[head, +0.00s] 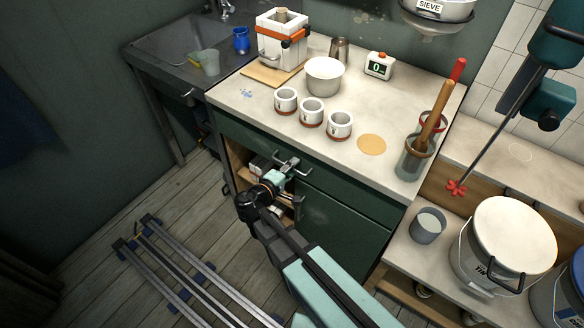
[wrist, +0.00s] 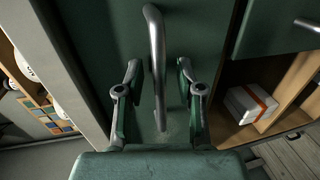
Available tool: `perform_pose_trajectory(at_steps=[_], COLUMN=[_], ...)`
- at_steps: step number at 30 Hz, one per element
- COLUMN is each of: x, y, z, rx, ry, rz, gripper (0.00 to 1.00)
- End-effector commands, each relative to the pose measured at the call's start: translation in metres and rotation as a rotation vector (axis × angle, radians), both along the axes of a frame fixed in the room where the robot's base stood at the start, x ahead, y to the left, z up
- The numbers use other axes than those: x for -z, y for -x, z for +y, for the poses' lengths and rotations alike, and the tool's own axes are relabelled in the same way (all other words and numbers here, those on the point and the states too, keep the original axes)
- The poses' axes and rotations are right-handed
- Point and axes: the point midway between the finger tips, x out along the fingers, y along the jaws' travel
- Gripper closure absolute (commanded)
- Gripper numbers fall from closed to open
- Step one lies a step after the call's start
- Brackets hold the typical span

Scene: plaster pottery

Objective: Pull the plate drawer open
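The drawer front (head: 345,192) is a dark green panel under the counter top, and it looks flush with the cabinet. Its grey metal bar handle (head: 290,165) is partly hidden by my gripper in the head view. My gripper (head: 283,176) is at the handle. In the wrist view my gripper (wrist: 158,78) is open, with one finger on each side of the handle (wrist: 156,50). A gap shows between the bar and each finger, so neither finger appears to touch it. The drawer's inside is hidden.
Below the drawer are a green door (head: 340,228) with its own handle (head: 298,207) and an open shelf holding a white box with an orange band (wrist: 250,104). Three cups, including this one (head: 311,111), stand on the counter (head: 240,100). Metal rails (head: 180,270) cross the floor.

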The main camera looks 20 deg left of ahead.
Motion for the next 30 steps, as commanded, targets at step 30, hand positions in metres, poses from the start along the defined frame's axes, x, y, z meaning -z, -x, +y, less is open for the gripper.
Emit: perform_pose_trajectory(at_steps=[30], x=[0.004], y=[0.084], z=[0.029], rx=[-0.003], ry=[-0.002], rz=[-0.001], gripper=[1.00])
